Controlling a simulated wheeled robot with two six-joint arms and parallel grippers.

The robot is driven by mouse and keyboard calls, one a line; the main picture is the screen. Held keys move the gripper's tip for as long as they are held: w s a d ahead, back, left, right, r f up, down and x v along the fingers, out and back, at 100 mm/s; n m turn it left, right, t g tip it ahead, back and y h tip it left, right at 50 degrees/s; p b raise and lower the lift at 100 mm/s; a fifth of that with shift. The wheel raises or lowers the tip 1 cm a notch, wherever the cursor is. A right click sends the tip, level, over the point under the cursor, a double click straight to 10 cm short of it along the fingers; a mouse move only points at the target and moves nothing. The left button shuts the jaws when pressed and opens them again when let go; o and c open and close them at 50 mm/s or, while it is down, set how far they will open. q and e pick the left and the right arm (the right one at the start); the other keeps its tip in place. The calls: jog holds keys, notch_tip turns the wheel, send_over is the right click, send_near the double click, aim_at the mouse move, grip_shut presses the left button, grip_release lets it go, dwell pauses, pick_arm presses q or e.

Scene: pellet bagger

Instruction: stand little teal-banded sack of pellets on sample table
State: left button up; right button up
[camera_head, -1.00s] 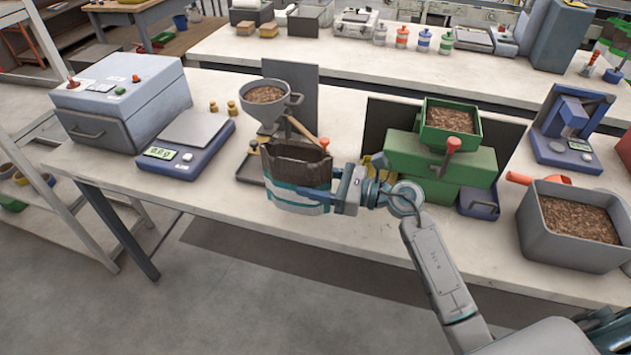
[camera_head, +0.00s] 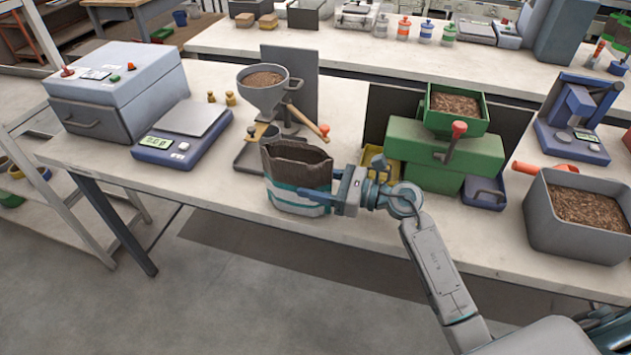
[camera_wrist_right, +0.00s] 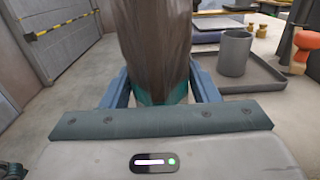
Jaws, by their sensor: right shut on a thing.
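The little sack (camera_head: 297,172) has a dark brown top and white and teal bands lower down. It is upright in front of the funnel stand, at the front edge of the workbench (camera_head: 225,187). My right gripper (camera_head: 340,192) is shut on its right side. In the right wrist view the sack (camera_wrist_right: 155,50) rises between the two fingers, with teal low down. I cannot tell whether its base touches the bench. No surface is marked as the sample table. My left gripper is not in view.
A blue scale (camera_head: 182,140) and a grey box machine (camera_head: 115,90) are left. A green machine (camera_head: 440,150) and a grey pellet bin (camera_head: 570,240) are right. A second bench (camera_head: 340,55) stands behind.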

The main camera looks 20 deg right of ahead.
jog(key=shift+f, duration=0.25)
jog(key=o, duration=1.5)
jog(key=shift+c, duration=0.2)
jog(key=shift+d, duration=0.1)
